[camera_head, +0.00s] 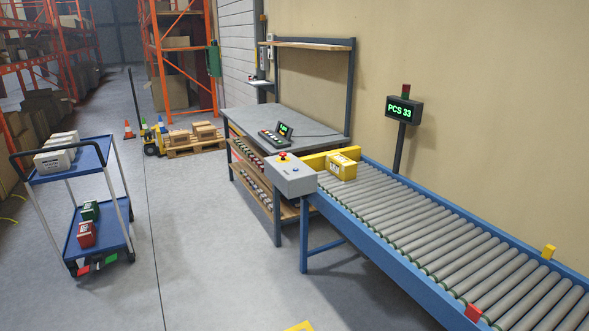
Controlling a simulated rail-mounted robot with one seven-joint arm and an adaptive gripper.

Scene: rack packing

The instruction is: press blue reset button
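A red mushroom knob (282,155) on a yellow base sits on top of the box. My gripper and arm are not in this view, so where the gripper is relative to the button is not shown.
A yellow box (341,167) lies on the conveyor (400,200) against a yellow end stop. A grey workbench (240,120) holds a keypad device (274,136). A blue trolley (88,160) with boxes stands left. Open floor (210,240) lies between trolley and conveyor.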

